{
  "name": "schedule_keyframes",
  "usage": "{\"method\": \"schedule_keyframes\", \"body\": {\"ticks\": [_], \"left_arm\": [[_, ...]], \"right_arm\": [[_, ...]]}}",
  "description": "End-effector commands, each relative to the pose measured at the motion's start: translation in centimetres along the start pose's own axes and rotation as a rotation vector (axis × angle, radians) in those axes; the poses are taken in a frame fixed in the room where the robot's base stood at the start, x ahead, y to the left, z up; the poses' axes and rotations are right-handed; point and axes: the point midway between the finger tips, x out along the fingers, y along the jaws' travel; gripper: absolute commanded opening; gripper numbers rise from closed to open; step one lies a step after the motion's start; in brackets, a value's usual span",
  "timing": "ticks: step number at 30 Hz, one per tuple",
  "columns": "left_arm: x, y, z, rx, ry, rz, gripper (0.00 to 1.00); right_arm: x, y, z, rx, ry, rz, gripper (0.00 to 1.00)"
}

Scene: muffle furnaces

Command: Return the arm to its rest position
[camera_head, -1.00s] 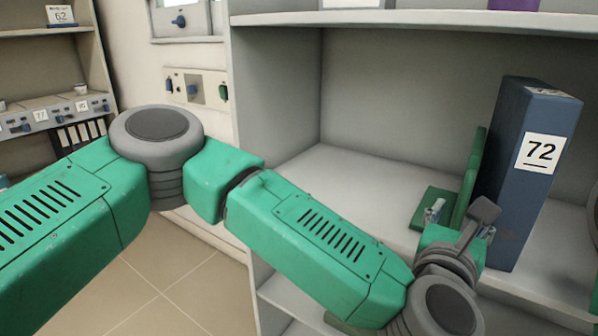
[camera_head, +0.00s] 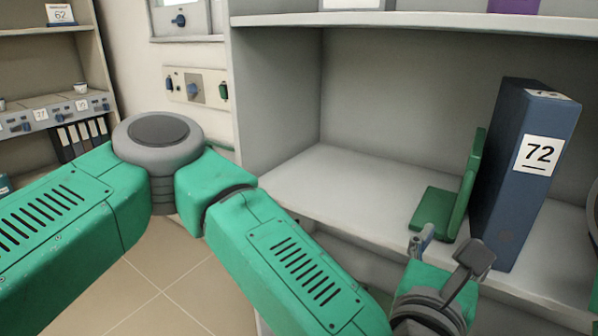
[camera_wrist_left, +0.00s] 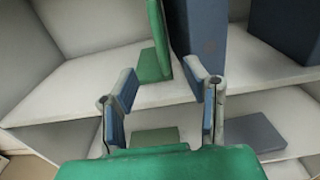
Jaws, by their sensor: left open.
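My left arm is green and grey and comes in from the left in the head view. Its gripper (camera_head: 447,258) is at the lower right, in front of the shelf edge, below the green bookend and the blue binder. In the left wrist view the two blue-padded fingers (camera_wrist_left: 165,100) stand wide apart with nothing between them. The gripper is open and empty. The right gripper is not in view.
A blue binder labelled 72 (camera_head: 530,170) stands upright on the grey shelf (camera_head: 340,180), beside a green L-shaped bookend (camera_head: 440,205). A wall panel with switches (camera_head: 197,88) is behind my arm. Another shelf unit (camera_head: 50,85) stands at the far left. Floor (camera_head: 165,280) shows below.

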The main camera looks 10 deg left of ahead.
Motion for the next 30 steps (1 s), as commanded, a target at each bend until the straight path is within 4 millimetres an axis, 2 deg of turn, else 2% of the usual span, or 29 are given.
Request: {"method": "schedule_keyframes", "body": {"ticks": [8, 11, 14, 17, 18, 20, 21, 24, 26, 27, 30], "left_arm": [[-0.1, 0.0, 0.0, 0.002, 0.001, -0.001, 0.41], [-0.3, -0.3, -1.1, 0.07, 0.018, -0.028, 0.41], [-1.4, -0.8, -4.6, 0.288, 0.071, -0.118, 0.41], [-3.6, -0.6, -10.6, 0.642, 0.15, -0.278, 0.41], [-4.8, 0.0, -13.3, 0.797, 0.182, -0.356, 0.41], [-7.0, 1.3, -17.1, 1.02, 0.226, -0.482, 0.41], [-8.5, 2.5, -19.5, 1.159, 0.253, -0.569, 0.41], [-12.8, 6.3, -24.7, 1.469, 0.308, -0.799, 0.41], [-15.6, 9.0, -27.2, 1.631, 0.334, -0.949, 0.41], [-17.5, 11.0, -28.6, 1.727, 0.347, -1.052, 0.41], [-22.4, 16.1, -31.1, 1.923, 0.368, -1.325, 0.41]], "right_arm": [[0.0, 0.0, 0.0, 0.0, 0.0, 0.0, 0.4], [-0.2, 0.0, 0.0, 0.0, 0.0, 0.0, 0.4], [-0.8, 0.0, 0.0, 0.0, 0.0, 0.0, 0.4], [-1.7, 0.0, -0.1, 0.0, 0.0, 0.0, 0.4], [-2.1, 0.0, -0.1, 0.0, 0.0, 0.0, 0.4], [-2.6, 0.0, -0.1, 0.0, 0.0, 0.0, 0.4], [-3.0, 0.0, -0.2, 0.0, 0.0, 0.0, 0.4], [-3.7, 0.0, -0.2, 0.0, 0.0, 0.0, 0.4], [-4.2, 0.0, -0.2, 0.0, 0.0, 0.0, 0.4], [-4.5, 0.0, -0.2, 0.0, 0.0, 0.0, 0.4], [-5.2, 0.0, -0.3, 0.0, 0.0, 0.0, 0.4]]}}
